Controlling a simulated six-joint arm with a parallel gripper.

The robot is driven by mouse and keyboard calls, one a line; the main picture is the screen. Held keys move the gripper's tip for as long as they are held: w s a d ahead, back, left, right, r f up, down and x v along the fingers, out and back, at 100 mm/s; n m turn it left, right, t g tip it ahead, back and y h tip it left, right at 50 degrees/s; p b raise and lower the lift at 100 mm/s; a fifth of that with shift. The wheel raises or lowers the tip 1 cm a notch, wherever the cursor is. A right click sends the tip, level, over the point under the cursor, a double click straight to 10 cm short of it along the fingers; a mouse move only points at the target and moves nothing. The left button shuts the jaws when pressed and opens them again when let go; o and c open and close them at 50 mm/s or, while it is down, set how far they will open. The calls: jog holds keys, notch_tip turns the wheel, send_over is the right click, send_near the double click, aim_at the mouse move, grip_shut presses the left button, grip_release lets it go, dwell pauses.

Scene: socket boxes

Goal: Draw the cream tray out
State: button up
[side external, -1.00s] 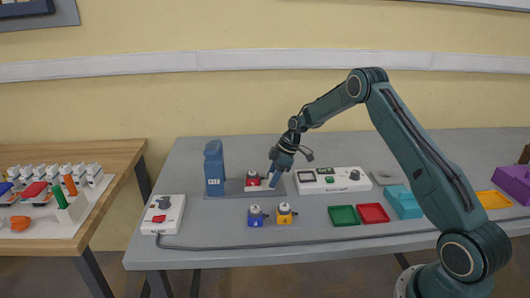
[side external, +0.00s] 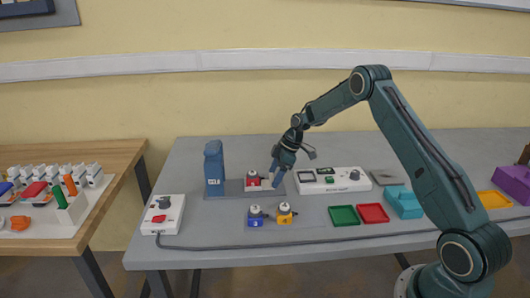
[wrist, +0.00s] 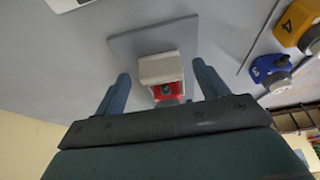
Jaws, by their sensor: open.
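The cream tray (side external: 253,188) stands on a grey base plate, with a red part (side external: 253,181) showing in it. In the wrist view the cream tray (wrist: 160,67) lies between my fingers, with the red part (wrist: 170,91) on its near side. My gripper (side external: 275,180) is just right of the tray in the side view, tilted down to the left. In the wrist view my gripper (wrist: 161,80) is open, with a finger on each side of the tray and a visible gap at both. The gripper hides part of the tray's right end in the side view.
A blue upright box (side external: 214,168) stands left of the tray on the grey plate (side external: 232,187). A white panel (side external: 332,187) is to the right. Blue (side external: 256,220) and yellow (side external: 285,217) units stand in front. A cable (side external: 300,243) runs along the table front.

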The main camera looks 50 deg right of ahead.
jog(key=v, duration=1.3)
jog(key=s+a+r+m+h, duration=0.2)
jog(key=s+a+r+m, duration=0.2)
jog(key=s+a+r, duration=1.05)
jog(key=s+a+m+t, duration=0.1)
jog(key=s+a, duration=0.3)
jog(key=s, duration=0.6)
jog(key=s+a+m+t+h, duration=0.1)
jog(key=s+a+m, duration=0.3)
jog(key=s, duration=0.6)
